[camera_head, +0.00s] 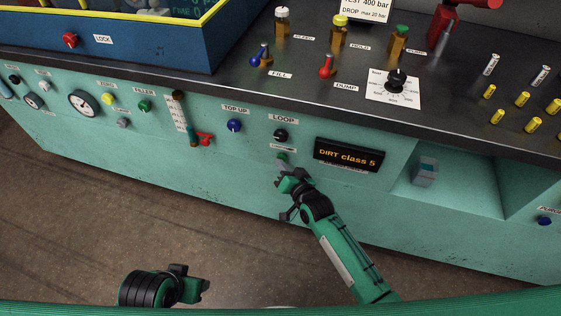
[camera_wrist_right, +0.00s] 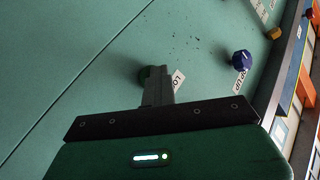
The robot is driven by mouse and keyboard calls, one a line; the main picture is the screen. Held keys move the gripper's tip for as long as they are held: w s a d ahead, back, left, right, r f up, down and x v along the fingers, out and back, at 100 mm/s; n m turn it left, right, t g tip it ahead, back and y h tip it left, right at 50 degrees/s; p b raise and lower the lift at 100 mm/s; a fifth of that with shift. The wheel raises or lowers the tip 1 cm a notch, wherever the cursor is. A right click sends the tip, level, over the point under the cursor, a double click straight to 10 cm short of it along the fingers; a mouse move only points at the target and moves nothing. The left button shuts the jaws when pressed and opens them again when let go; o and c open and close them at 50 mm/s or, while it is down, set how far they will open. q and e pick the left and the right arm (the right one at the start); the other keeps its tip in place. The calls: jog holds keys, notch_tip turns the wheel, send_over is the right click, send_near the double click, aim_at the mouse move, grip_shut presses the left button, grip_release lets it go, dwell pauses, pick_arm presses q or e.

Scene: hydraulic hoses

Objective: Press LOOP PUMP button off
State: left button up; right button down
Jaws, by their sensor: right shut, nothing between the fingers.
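A small green button (camera_head: 282,158) sits on the teal front panel under a small label that I cannot read clearly. Above it is a black knob (camera_head: 280,135) marked LOOP. My right gripper (camera_head: 286,174) is shut and empty, just below the green button in the head view. I cannot tell whether it touches the button. In the right wrist view the shut fingers (camera_wrist_right: 157,88) point at the panel and partly cover a dark knob (camera_wrist_right: 147,73) beside a label starting with LO. The green button is hidden there. My left gripper (camera_head: 191,287) is low at the front, away from the panel.
A display (camera_head: 348,155) reading DIRT class 5 is right of the button. The blue TOP UP knob (camera_head: 233,125) is to the left, also in the wrist view (camera_wrist_right: 241,60). A red lever (camera_head: 202,139) sticks out farther left. An open recess (camera_head: 455,185) is at right.

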jog(key=shift+w+d+r, duration=0.2)
jog(key=shift+w+d, duration=0.2)
jog(key=shift+w, duration=0.1)
jog(key=shift+s, duration=0.1)
dwell(0.3)
jog(key=shift+p, duration=0.3)
jog(key=s+a+p, duration=0.2)
jog(key=s+p, duration=0.1)
jog(key=s, duration=0.3)
jog(key=shift+f, duration=0.3)
